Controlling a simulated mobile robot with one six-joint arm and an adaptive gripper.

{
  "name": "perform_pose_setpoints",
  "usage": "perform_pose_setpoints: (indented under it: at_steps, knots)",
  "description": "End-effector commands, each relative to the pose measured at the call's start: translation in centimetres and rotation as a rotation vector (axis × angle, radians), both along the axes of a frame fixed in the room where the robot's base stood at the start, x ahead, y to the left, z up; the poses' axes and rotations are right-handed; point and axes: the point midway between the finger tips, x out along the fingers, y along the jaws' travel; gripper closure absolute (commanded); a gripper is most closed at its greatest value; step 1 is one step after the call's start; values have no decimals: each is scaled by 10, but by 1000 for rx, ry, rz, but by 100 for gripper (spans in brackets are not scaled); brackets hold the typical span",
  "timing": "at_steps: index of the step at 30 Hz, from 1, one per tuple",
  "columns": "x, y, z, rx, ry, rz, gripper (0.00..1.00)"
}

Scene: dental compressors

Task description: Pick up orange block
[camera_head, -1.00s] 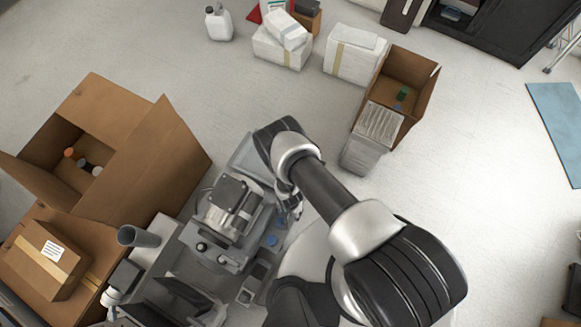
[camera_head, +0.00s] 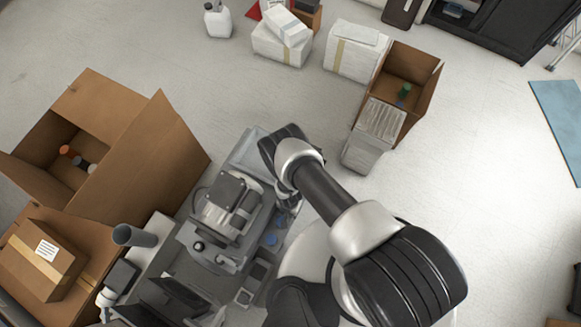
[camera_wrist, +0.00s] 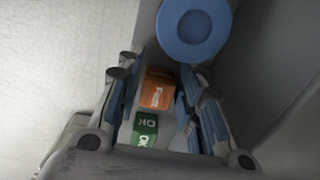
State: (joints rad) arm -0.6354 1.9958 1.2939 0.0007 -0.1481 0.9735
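The orange block (camera_wrist: 158,88) lies between my fingers in the wrist view, with pale lettering on its face. My gripper (camera_wrist: 157,82) is open, with one finger on each side of the block. I cannot tell whether either finger touches it. A green block (camera_wrist: 145,128) with white letters sits just below the orange one in the picture. In the head view my gripper (camera_head: 288,198) is mostly hidden behind my arm, beside the grey machine. The orange block cannot be made out there.
A blue round disc (camera_wrist: 193,28) is close beyond my fingertips. The grey compressor machine (camera_head: 226,207) stands left of my gripper. An open cardboard box (camera_head: 150,150) is at the left, another (camera_head: 418,85) at the upper right. Open floor lies at the right.

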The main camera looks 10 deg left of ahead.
Motion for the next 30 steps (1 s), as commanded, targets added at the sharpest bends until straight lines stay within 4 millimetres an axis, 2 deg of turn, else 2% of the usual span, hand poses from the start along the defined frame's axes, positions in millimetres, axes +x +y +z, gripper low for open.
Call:
perform_pose_setpoints:
  at_steps: [1,9,20,26,30]
  knots:
    - [0,0,0,0,0,0,72]
    - [0,0,0,0,0,0,90]
    - [0,0,6,0,0,0,90]
    - [1,0,33,1,0,0,90]
    - [1,1,67,1,-1,0,90]
